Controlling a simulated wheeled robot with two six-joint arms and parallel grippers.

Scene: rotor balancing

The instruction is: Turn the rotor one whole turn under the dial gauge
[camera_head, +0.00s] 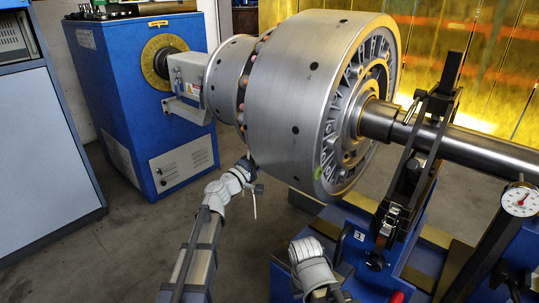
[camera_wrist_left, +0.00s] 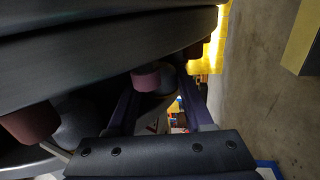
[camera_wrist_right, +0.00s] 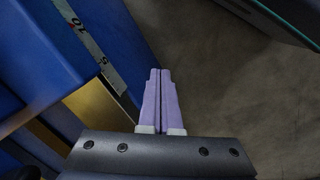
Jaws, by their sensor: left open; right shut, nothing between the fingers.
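The large metal rotor (camera_head: 290,95) lies on a horizontal shaft (camera_head: 470,150). A ring of reddish pegs (camera_head: 243,95) sits behind its wide drum, and a green mark (camera_head: 317,172) shows low on its near rim. The dial gauge (camera_head: 519,199) stands at the right on a dark arm. My left gripper (camera_head: 250,165) is at the rotor's lower left side, by the pegs. In the left wrist view its fingers (camera_wrist_left: 160,105) are apart, with a reddish peg (camera_wrist_left: 146,77) seen near the gap; contact is unclear. My right gripper (camera_wrist_right: 161,95) is shut and empty, low in front of the blue stand.
A blue drive cabinet (camera_head: 130,90) stands behind the rotor's left end. A black roller support (camera_head: 420,150) holds the shaft on the blue base (camera_head: 350,245). A grey-blue cabinet (camera_head: 45,150) is at far left. Floor between the cabinets and base is clear.

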